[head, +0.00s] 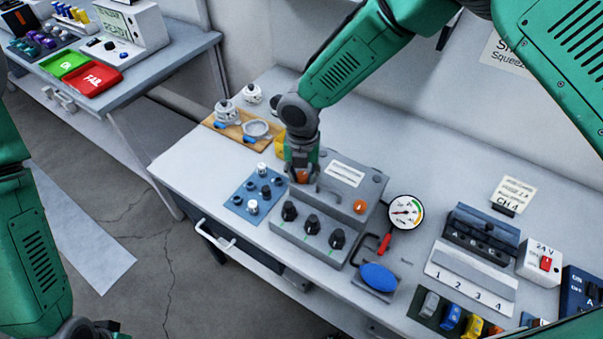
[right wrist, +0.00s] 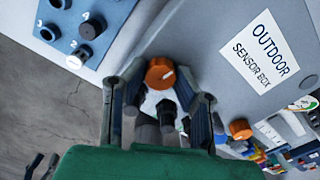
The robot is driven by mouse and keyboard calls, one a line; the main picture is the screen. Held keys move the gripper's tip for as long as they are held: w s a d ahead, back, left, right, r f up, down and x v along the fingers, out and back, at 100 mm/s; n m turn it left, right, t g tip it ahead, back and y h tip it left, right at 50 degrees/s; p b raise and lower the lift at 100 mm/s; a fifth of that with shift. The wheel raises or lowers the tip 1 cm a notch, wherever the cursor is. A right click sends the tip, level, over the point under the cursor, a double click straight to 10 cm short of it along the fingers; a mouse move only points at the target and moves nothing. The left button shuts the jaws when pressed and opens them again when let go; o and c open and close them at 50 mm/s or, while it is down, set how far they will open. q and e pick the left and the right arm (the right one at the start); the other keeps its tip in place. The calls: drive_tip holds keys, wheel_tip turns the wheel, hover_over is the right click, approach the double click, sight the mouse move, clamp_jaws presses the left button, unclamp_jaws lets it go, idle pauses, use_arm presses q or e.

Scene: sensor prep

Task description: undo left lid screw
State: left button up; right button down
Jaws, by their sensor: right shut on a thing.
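The grey outdoor sensor box (head: 330,190) stands on the bench, with its white label also readable in the right wrist view (right wrist: 268,50). Its orange left lid screw (head: 303,178) sits at the lid's left end. My right gripper (head: 302,168) points down over that screw. In the right wrist view the screw (right wrist: 160,74) lies between my fingertips, which are closed on it. The orange right lid screw (head: 360,206) stands in the lid and also shows in the right wrist view (right wrist: 240,129). My left arm enters at the left, but its gripper is out of frame.
A blue numbered tray (head: 238,203) with dark and white pieces lies left of the box. Black knobs (head: 311,225) line the front of the box. A round gauge (head: 404,212) stands to its right. A wooden board (head: 232,135) with jars is behind left.

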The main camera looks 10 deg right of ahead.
sight(301, 174)
drive_tip(key=shift+w+r+n, duration=0.15)
drive_tip(key=shift+w+n, duration=0.1)
drive_tip(key=shift+n, duration=0.85)
drive_tip(key=c, duration=1.5)
unclamp_jaws()
drive_tip(key=shift+o, duration=1)
wheel_tip(301, 174, up, 12)
drive_tip(key=shift+f, duration=0.2)
drive_tip(key=shift+w, duration=0.1)
